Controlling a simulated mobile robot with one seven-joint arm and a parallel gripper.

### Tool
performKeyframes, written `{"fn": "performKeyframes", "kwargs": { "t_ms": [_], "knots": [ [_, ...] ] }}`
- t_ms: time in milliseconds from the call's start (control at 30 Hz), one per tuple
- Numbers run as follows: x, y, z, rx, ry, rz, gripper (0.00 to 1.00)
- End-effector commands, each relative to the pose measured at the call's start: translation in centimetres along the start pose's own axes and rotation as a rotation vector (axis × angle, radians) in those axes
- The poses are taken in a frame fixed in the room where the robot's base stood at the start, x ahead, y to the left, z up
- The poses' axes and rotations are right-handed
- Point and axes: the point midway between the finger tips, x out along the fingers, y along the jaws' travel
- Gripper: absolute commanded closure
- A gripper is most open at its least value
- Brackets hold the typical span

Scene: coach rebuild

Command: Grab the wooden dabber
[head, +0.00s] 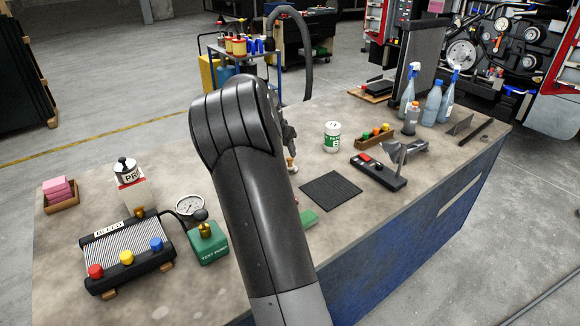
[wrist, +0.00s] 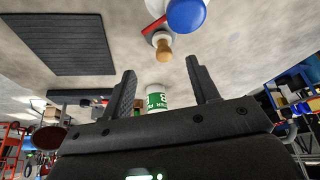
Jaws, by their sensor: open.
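The wooden dabber (head: 291,163) stands on the bench just right of my arm in the head view, partly hidden by it. In the wrist view the dabber (wrist: 164,50) shows a rounded tan wooden end and a pale part behind it. My gripper (wrist: 161,67) is open, with the dabber just ahead of its fingertips and roughly in line with the gap. Nothing is between the fingers. In the head view my gripper (head: 289,138) is mostly hidden by my arm, above the dabber.
A blue round-topped object (wrist: 187,14) and a red strip lie close to the dabber. A white and green can (head: 332,137) stands to its right, and a black ribbed mat (head: 331,190) lies nearer. A green test pump (head: 208,243) and gauge stand left of my arm.

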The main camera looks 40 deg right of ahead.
Motion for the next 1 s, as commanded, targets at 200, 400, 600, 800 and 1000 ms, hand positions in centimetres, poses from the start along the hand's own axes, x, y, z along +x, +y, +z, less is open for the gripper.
{"fn": "performKeyframes", "kwargs": {
  "t_ms": [200,400,600,800,1000],
  "knots": [
    [3.5,0.1,0.0,0.000,-0.002,0.001,0.45],
    [5.0,-0.1,-0.1,-0.001,-0.001,-0.001,0.45],
    [7.7,-0.2,-0.6,0.000,-0.003,0.002,0.45],
    [9.6,-0.3,-0.6,-0.002,-0.002,-0.001,0.45],
    [9.5,-0.3,-0.6,-0.002,-0.001,-0.001,0.48]
  ]
}}
